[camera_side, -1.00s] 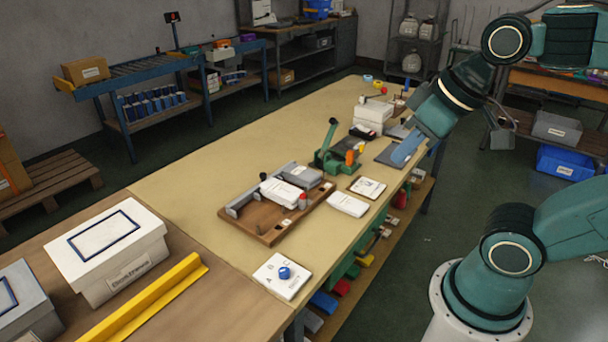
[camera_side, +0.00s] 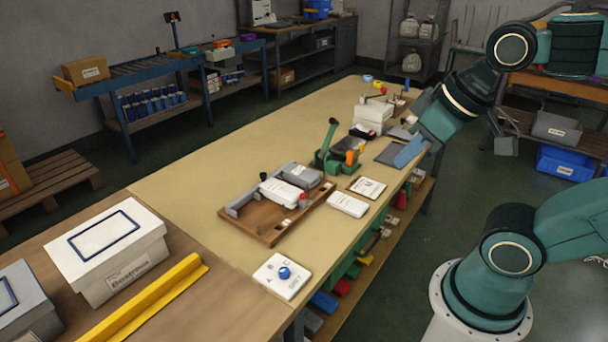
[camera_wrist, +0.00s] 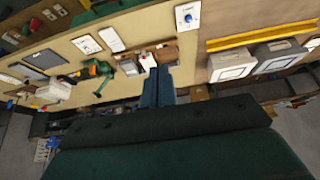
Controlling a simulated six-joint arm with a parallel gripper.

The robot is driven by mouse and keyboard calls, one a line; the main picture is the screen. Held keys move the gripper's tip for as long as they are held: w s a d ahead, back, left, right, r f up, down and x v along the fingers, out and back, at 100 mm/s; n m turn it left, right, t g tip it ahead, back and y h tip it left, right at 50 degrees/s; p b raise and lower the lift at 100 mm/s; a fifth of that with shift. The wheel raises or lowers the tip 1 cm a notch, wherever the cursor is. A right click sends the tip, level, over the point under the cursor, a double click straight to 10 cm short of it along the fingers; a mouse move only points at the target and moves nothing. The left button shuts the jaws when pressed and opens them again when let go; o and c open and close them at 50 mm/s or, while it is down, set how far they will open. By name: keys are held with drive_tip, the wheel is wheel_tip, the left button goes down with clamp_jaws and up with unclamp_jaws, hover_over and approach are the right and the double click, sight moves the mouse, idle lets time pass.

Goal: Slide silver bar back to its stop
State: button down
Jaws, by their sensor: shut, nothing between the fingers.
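The silver bar (camera_side: 236,208) looks like the grey upright strip along the back-left edge of a brown wooden tray (camera_side: 267,236) on the bench. A white packet (camera_side: 281,192) and a grey block (camera_side: 303,175) lie in the tray in front of it and hide part of the bar. I cannot make out its stop. My gripper (camera_side: 401,163) is shut and empty, over the bench's right edge and well to the right of the tray. In the wrist view its blue fingers (camera_wrist: 157,80) are together, overlapping the view of the tray (camera_wrist: 167,53).
A green stand with a lever (camera_side: 330,158) is beyond the tray. White cards (camera_side: 347,205) lie at its right. A white card with a blue knob (camera_side: 279,284) is near the front edge. White boxes (camera_side: 373,112) stand farther back. The bench's left strip is clear.

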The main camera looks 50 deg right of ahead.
drive_tip(key=w+d+f+m+t, duration=0.1)
drive_tip(key=w+d+f+m, duration=0.2)
drive_tip(key=w, duration=0.6)
drive_tip(key=w+f+m+t, duration=0.1)
drive_tip(key=w+f+m, duration=0.35)
drive_tip(key=w, duration=0.45)
drive_tip(key=w+d+f+m+t, duration=0.1)
drive_tip(key=w+d+f+m, duration=0.6)
drive_tip(key=w+f+m, duration=0.2)
wheel_tip(320, 180, down, 2)
drive_tip(key=shift+f+m+t, duration=0.1)
drive_tip(key=shift+m+t, duration=0.3)
drive_tip(key=shift+m, duration=0.25)
drive_tip(key=shift+f, duration=0.1)
approach(265, 180)
drive_tip(key=f, duration=0.1)
drive_tip(key=w+f, duration=0.1)
drive_tip(key=f, duration=0.1)
drive_tip(key=shift+w+f, duration=0.2)
drive_tip(key=shift+f, duration=0.1)
drive_tip(key=shift+w, duration=1.2)
drive_tip(key=shift+w, duration=0.1)
